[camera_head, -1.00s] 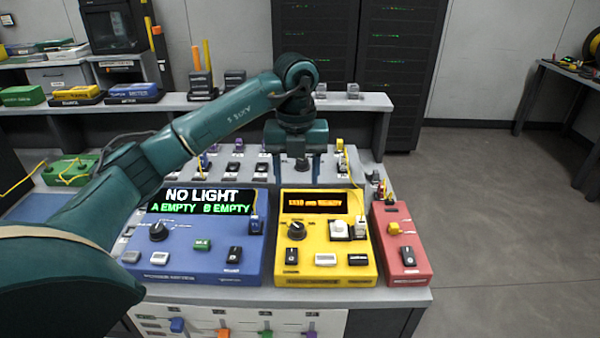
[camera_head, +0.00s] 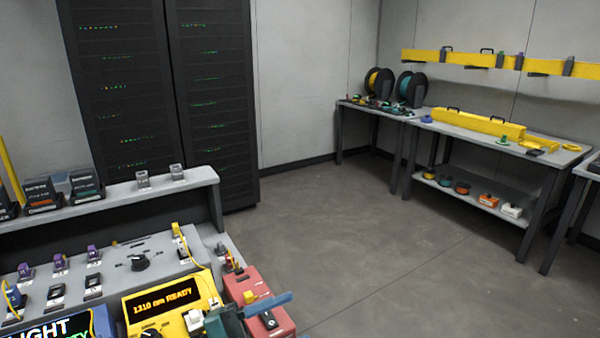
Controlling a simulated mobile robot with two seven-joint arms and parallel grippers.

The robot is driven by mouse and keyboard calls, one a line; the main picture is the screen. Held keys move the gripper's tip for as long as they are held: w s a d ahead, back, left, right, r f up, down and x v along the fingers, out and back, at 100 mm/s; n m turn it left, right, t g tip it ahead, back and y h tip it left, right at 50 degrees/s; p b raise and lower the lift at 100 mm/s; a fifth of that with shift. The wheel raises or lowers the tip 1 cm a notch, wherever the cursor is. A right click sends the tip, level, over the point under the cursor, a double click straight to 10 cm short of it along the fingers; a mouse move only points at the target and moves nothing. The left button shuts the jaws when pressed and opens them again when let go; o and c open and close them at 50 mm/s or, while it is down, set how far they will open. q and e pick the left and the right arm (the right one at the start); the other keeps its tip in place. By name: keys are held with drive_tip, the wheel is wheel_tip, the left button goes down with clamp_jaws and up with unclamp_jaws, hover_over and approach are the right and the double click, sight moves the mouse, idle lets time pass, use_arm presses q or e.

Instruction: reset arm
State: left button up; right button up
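My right gripper is not in view. The yellow box's display reads "1310 nm READY".
The blue box (camera_head: 62,330) is cut off at the bottom left. A dark server rack (camera_head: 215,100) stands behind the bench shelf (camera_head: 130,195). The grey floor (camera_head: 370,240) to the right is clear up to a workbench (camera_head: 470,130) with spools and a yellow case.

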use_arm(q)
drive_tip(key=s+a+f+n+t+y, duration=0.1)
drive_tip(key=a+f+n+t+y, duration=0.1)
drive_tip(key=f+n+y, duration=0.3)
drive_tip(key=s+a+f+n+t+y+p, duration=0.1)
drive_tip(key=s+a+f+n+t+y, duration=0.1)
drive_tip(key=a+f+n+y, duration=0.3)
drive_tip(key=s+a+f+n+t+y+p, duration=0.1)
drive_tip(key=s+a+f+n+t+y, duration=0.1)
drive_tip(key=n, duration=0.9)
wheel_tip(320, 180, down, 5)
drive_tip(key=a+t+y, duration=0.1)
drive_tip(key=t+y, duration=0.1)
drive_tip(key=y, duration=0.1)
drive_tip(key=shift+s+a+y, duration=0.25)
drive_tip(key=shift+a+y, duration=0.05)
drive_tip(key=shift+y, duration=0.1)
drive_tip(key=s+f+g, duration=0.1)
drive_tip(key=s, duration=0.1)
drive_tip(key=s+f+n+g, duration=0.1)
drive_tip(key=s+f, duration=0.1)
drive_tip(key=s+a+f+g+y, duration=0.1)
drive_tip(key=s+f, duration=0.1)
drive_tip(key=shift+s+f+n, duration=0.1)
drive_tip(key=shift+s+n, duration=0.05)
drive_tip(key=shift+n, duration=0.25)
drive_tip(key=shift+c, duration=0.3)
